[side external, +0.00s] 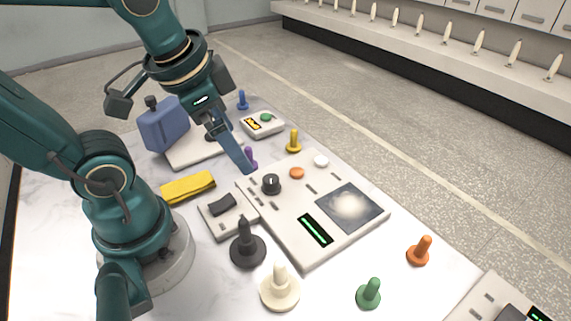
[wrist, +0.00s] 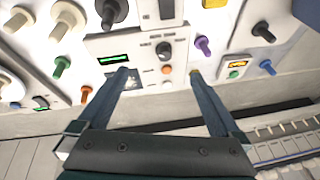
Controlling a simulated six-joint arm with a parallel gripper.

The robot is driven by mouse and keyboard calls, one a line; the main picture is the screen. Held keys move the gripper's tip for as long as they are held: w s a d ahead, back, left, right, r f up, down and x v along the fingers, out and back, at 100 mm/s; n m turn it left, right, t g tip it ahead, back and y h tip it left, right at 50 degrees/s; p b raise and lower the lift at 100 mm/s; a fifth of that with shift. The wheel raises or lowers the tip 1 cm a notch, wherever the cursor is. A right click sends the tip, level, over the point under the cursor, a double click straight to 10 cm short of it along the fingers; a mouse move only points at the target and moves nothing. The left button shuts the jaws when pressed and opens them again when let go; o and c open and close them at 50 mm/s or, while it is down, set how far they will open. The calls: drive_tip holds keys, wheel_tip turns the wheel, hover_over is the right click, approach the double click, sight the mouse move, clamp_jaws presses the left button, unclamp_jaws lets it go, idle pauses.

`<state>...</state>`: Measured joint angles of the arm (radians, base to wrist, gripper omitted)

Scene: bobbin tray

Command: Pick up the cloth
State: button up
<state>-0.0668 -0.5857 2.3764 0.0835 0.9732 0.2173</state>
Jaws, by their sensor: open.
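The cloth (side external: 188,187) is a yellow folded strip lying flat on the white tabletop, left of the middle in the side view. In the wrist view a yellow piece of the cloth (wrist: 214,3) shows at the top edge, cut off by the frame. My gripper (side external: 246,168) is to the right of the cloth and apart from it, pointing down near the top-left corner of the large control panel. In the wrist view my gripper (wrist: 160,73) has its two fingers wide apart, with nothing held between them.
The large control panel (side external: 283,235) fills the middle. A small switch box (side external: 228,222) sits just below the cloth; a blue container (side external: 165,125) stands above it. A purple peg (side external: 250,155) is beside my fingers. Black (side external: 246,248) and cream (side external: 279,289) pegs stand nearer the front.

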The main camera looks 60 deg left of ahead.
drive_tip(key=a+f+g+y, duration=0.1)
drive_tip(key=a+f+g, duration=0.35)
drive_tip(key=a, duration=0.35)
drive_tip(key=n+g+h, duration=0.1)
drive_tip(key=g+h, duration=0.1)
drive_tip(key=g, duration=0.2)
hover_over(189, 181)
drive_tip(key=w, duration=0.3)
wheel_tip(189, 181, down, 6)
drive_tip(key=shift+s+r, duration=0.1)
drive_tip(key=shift+r, duration=0.1)
drive_tip(key=shift+s+f+n, duration=0.4)
drive_tip(key=shift+f, duration=0.05)
drive_tip(key=shift+x, duration=2.25)
drive_tip(key=c, duration=1.3)
drive_tip(key=shift+r, duration=5.05)
drive_tip(key=shift+c, duration=0.2)
